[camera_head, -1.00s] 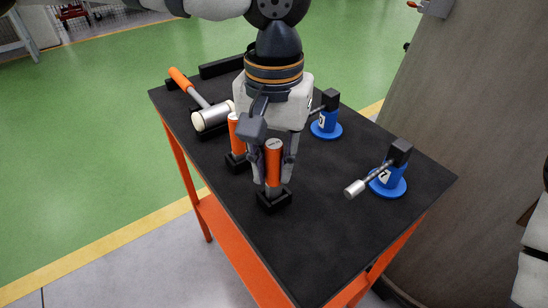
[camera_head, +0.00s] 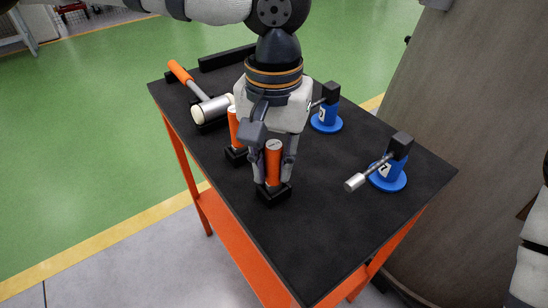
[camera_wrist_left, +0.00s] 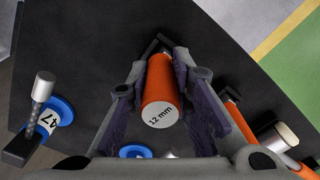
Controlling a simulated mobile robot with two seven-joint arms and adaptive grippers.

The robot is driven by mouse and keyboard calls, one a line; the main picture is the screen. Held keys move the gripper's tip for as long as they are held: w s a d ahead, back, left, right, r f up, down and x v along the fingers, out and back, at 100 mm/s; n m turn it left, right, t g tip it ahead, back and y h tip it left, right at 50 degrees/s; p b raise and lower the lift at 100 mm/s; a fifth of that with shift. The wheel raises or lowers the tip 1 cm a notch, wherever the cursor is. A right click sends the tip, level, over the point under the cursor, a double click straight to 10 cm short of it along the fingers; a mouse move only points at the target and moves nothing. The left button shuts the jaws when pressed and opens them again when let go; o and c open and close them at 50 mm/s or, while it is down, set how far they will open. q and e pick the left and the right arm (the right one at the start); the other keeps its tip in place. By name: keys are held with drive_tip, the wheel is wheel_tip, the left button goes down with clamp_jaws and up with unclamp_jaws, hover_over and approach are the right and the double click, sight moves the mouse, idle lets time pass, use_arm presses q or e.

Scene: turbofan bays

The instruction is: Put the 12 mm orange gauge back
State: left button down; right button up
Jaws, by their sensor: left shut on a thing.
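The 12 mm orange gauge (camera_head: 273,166) stands upright at a small black holder block (camera_head: 275,197) near the front left of the cart top. Its lower end meets the block; how deep it sits I cannot tell. My left gripper (camera_head: 273,178) points down and is shut on the gauge, a finger on each side. In the left wrist view the gauge (camera_wrist_left: 160,92) shows its "12 mm" end face between the fingers (camera_wrist_left: 158,75). My right gripper is not in view.
A second orange gauge (camera_head: 234,125) in its own black block (camera_head: 236,156) stands close behind left. A mallet (camera_head: 212,110) lies farther back. Two blue stands (camera_head: 326,121) (camera_head: 388,178) with black heads are on the right. The front of the cart top (camera_head: 325,250) is clear.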

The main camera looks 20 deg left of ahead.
use_arm(q)
drive_tip(key=c, duration=1.4)
unclamp_jaws()
drive_tip(key=shift+o, duration=0.2)
drive_tip(key=shift+f, duration=0.1)
wheel_tip(320, 180, up, 12)
drive_tip(key=shift+r, duration=0.1)
